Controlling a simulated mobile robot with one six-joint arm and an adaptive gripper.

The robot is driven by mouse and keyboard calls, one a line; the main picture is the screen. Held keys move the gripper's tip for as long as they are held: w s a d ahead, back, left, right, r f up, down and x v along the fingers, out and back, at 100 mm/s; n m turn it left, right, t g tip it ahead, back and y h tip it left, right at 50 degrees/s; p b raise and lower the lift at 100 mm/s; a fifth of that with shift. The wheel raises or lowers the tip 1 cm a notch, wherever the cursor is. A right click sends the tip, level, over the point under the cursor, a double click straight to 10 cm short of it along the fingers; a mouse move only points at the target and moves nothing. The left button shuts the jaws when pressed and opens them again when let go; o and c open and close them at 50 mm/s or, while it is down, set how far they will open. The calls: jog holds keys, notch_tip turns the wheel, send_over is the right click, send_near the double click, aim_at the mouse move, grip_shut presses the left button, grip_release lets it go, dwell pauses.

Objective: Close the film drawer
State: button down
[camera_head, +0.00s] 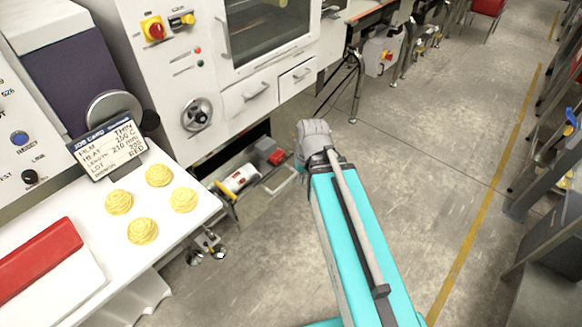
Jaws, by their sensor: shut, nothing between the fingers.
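The white machine (165,75) has two white drawer fronts below its window. The left front (236,101) and the smaller right front (287,86) each carry a bar handle, and both look about flush. Lower down, near the floor, a white and red roll (241,178) lies in an open space under the machine, beside a red part (268,150). I cannot tell whether this low space is a pulled-out drawer, and no label marks the film drawer. My turquoise arm reaches forward to a grey joint in front of the machine. My gripper is not visible.
A white table (190,220) at left holds several yellow coils (119,202), a job card (108,150) and a red block (40,255). Machine legs (357,95) stand beyond my arm. Open concrete floor (440,150) lies to the right, with grey frames at the right edge.

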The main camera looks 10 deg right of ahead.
aim_at(289, 160)
jog(key=w+f+m+t+y+b, duration=0.25)
jog(key=w+f+y+b, duration=0.2)
jog(key=f+b, duration=0.5)
jog(key=w+f+m+t+y+b, duration=0.1)
jog(key=w+f+t+y+b, duration=0.2)
jog(key=w+f+b, duration=0.7)
jog(key=w+d+f+m+t+y+b, duration=0.1)
jog(key=d+b, duration=0.5)
jog(key=b, duration=0.6)
jog(key=w+d+f+m+t+y+b, duration=0.1)
jog(key=w+d+f+m+t+b, duration=0.2)
jog(key=b, duration=0.9)
jog(key=d+f+m+t, duration=0.2)
jog(key=d+m+t, duration=0.1)
jog(key=t, duration=0.1)
jog(key=shift+w+d+f+t, duration=0.2)
jog(key=shift+d+f+t, duration=0.15)
jog(key=shift+d, duration=0.05)
jog(key=shift+a, duration=0.1)
jog(key=x, duration=1.2)
jog(key=shift+w+a, duration=0.1)
jog(key=shift+w, duration=0.3)
jog(key=shift+w+a, duration=0.4)
jog(key=shift+w, duration=0.05)
